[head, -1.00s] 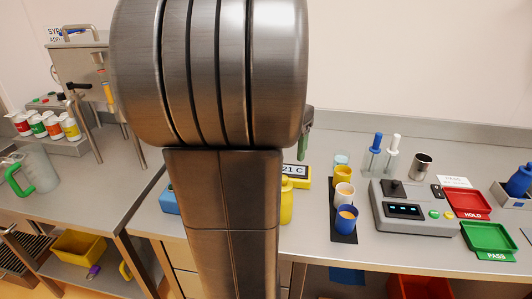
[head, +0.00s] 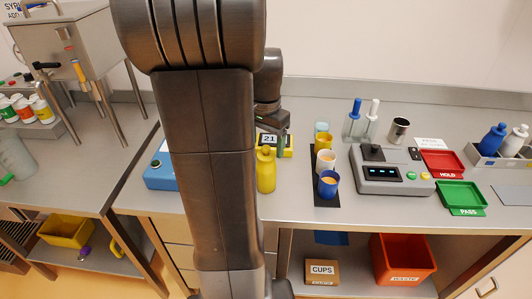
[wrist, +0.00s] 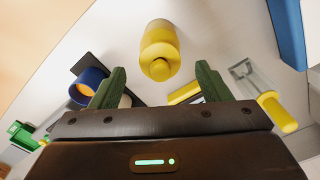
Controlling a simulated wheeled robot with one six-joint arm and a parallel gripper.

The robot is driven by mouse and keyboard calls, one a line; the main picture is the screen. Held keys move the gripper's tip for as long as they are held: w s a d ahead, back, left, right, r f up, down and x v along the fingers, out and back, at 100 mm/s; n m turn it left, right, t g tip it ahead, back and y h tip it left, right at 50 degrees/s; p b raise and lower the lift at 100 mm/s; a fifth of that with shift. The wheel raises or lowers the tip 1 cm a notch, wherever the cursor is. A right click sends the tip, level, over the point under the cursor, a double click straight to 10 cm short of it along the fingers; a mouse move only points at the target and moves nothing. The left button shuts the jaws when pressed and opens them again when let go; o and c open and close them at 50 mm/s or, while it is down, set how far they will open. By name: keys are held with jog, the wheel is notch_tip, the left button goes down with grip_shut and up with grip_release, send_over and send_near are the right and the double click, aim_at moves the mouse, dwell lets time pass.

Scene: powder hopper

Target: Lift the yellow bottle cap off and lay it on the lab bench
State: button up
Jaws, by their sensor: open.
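The yellow bottle (head: 266,176) stands upright on the lab bench (head: 400,207), just right of my arm. Its yellow cap (head: 266,151) is on top. In the wrist view, the bottle (wrist: 158,28) points its cap (wrist: 159,68) toward my gripper (wrist: 160,85). The green fingers are open, one to each side of the cap's line, with a gap between them and nothing held. In the head view, my gripper (head: 282,142) is behind and slightly right of the bottle, its fingers partly hidden.
A dark strip with yellow, white and blue cups (head: 328,184) stands close right of the bottle. A display reading 21 (head: 269,139) is behind it. A blue box (head: 160,172) is left. A scale (head: 390,172), red tray (head: 442,163) and green tray (head: 461,196) stand farther right.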

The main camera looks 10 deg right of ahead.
aim_at(266, 147)
notch_tip(266, 147, down, 2)
jog(key=shift+f, duration=0.2)
jog(key=c, duration=1.1)
jog(key=shift+o, duration=0.2)
jog(key=shift+r, duration=0.1)
notch_tip(266, 147, up, 10)
jog(key=shift+r+p, duration=1.5)
jog(key=shift+r, duration=0.2)
